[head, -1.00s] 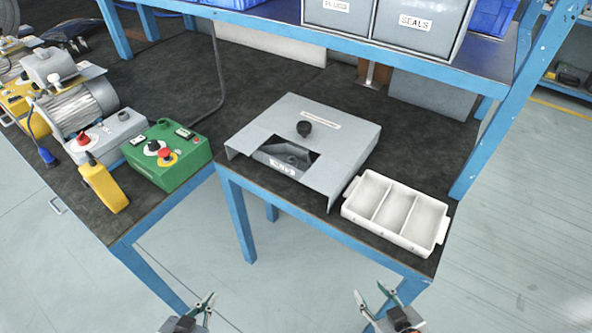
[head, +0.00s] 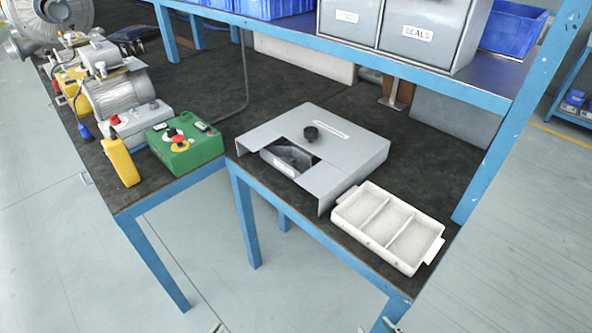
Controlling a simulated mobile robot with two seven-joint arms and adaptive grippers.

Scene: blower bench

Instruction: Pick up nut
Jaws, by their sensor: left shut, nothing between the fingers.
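A black round knob-like nut (head: 311,132) sits on top of the grey sheet-metal cover (head: 352,151), behind the cover's cut-out opening. I cannot tell from here whether it is threaded onto something. My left gripper (head: 217,328) shows only as a small tip at the bottom edge, well in front of and below the bench top. It is shut and empty, apart from the nut. My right gripper (head: 391,327) also shows only as tips at the bottom edge, near the bench's front right leg. Most of both grippers is out of frame.
A white three-compartment tray (head: 433,245), seemingly empty, stands right of the cover. A green control box (head: 205,149) and a yellow pendant (head: 119,161) stand at left. A blue shelf edge (head: 420,79) with bins overhangs the back. Dark bench top lies clear behind the cover.

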